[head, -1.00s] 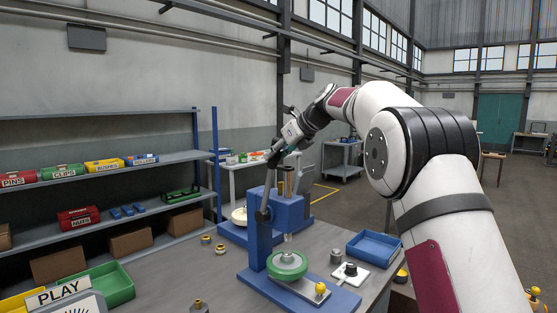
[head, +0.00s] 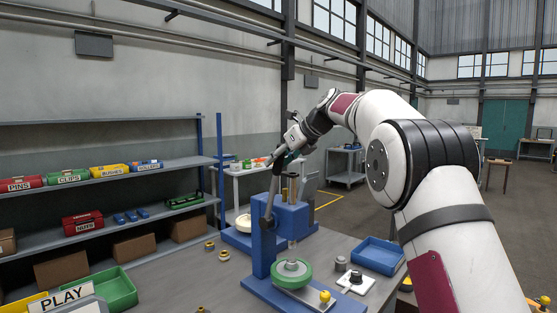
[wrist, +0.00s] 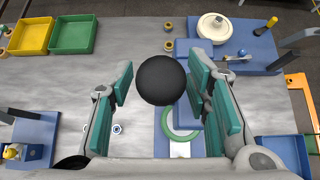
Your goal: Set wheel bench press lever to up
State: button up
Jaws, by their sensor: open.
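The wheel bench press is a blue frame (head: 262,250) on the bench, with a green-rimmed wheel (head: 292,274) on its base. Its grey lever (head: 271,192) rises steeply from a dark pivot on the frame, leaning slightly right towards its top. The lever's black ball knob (wrist: 163,80) sits between the teal fingers of my gripper (wrist: 160,84) in the wrist view. A gap shows on each side of the knob, wider on the left. My open gripper (head: 284,156) is at the lever's top in the head view, where it hides the knob.
A second blue machine (head: 290,217) stands just behind the press. A blue tray (head: 376,255) and a white plate with a black knob (head: 354,281) lie to the right. A green bin (head: 112,287) and shelves of labelled boxes (head: 108,171) are left.

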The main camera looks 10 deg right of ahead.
jog(key=v, duration=1.2)
jog(key=s+a+f+n+g+h, duration=0.1)
jog(key=s+a+f+n+h, duration=0.15)
jog(key=s+n, duration=0.65)
jog(key=s+a+f+n+g+h, duration=0.1)
jog(key=s+f+n, duration=0.25)
jog(key=s, duration=1.05)
jog(key=s+f+n+h, duration=0.1)
jog(key=s+f+n, duration=0.7)
jog(key=s, duration=0.3)
jog(key=s+d+f+n+g+h, duration=0.1)
jog(key=s+f+n, duration=0.7)
jog(key=s, duration=0.4)
jog(key=shift+d+f, duration=0.15)
jog(key=shift+f, duration=0.15)
jog(key=shift+s+h, duration=0.15)
jog(key=shift+h, duration=0.1)
